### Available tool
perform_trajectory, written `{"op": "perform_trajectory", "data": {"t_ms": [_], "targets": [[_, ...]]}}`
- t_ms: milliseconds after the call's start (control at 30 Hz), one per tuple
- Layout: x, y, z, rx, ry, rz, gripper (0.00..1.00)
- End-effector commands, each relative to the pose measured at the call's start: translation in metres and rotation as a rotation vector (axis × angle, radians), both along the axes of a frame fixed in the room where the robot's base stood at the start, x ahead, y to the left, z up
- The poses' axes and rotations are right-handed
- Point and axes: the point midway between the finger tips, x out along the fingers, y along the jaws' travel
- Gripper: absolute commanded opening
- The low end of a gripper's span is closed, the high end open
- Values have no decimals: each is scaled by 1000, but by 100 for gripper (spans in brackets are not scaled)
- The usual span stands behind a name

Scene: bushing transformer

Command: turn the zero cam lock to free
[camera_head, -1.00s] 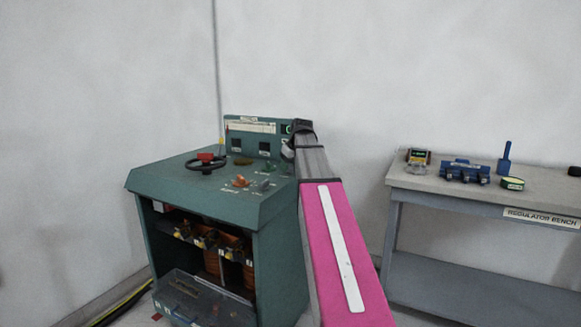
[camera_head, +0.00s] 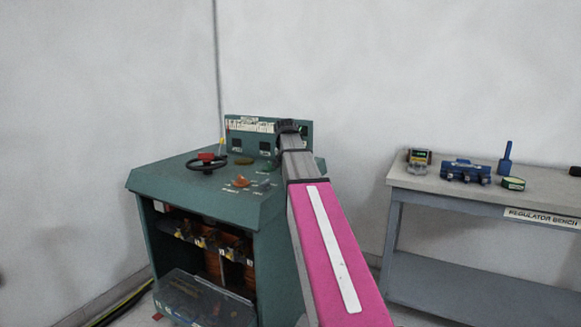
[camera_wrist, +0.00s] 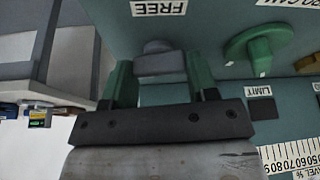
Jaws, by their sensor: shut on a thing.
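In the wrist view my gripper (camera_wrist: 161,88), with green fingers, is shut on a grey knob (camera_wrist: 160,60) on the teal sloping panel. The fingers stand on either side of the knob. A label reading FREE (camera_wrist: 159,7) sits just above the knob in this view. To its right is a green knob (camera_wrist: 250,52), and a partly cut label ending in CAM (camera_wrist: 290,3) lies above that. Which label belongs to which knob is not certain. In the head view my arm largely hides my gripper at the console (camera_head: 215,205).
The console top also carries a black handwheel (camera_head: 207,163) and an orange knob (camera_head: 240,181). A brown knob (camera_wrist: 307,64) and a LIMIT label (camera_wrist: 251,90) show in the wrist view. A grey bench (camera_head: 440,185) with tools stands to the right, apart from the console.

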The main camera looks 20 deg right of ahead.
Motion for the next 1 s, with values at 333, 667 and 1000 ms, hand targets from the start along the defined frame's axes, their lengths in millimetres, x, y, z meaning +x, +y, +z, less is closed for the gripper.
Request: {"op": "perform_trajectory", "data": {"t_ms": [333, 667, 1000], "targets": [[1, 0, 0, 1, 1, -173, 30], [0, 0, 0, 1, 0, -217, 30], [0, 0, 0, 1, 0, -217, 63]]}}
